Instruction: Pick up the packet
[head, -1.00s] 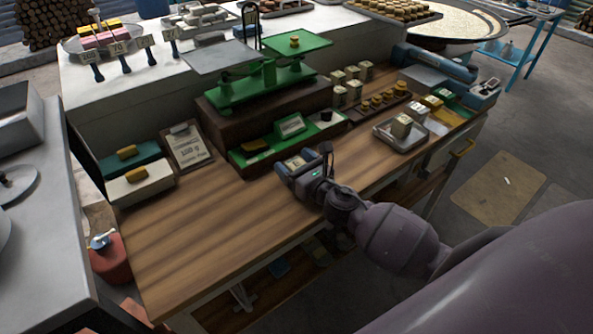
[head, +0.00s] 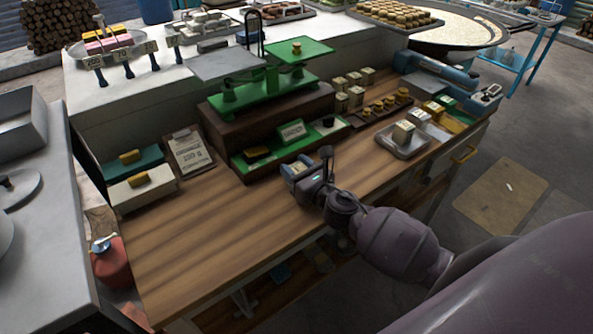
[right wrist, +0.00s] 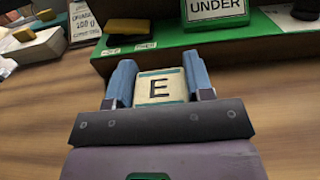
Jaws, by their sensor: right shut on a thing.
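My right gripper (head: 297,170) is over the front part of the wooden bench. Its blue fingers are shut on a small pale packet marked E, which shows clearly in the right wrist view (right wrist: 161,88). The packet sits upright between the two fingers, in front of the green-and-brown scale stand. I cannot tell whether its underside touches the bench. My left gripper is not in view.
The green balance scale (head: 262,93) stands behind the gripper, with an UNDER sign (head: 292,131) on its base. A metal tray (head: 392,147) holds another packet at right. A clipboard (head: 190,153) and boxes stand at left. The bench's front left (head: 190,250) is clear.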

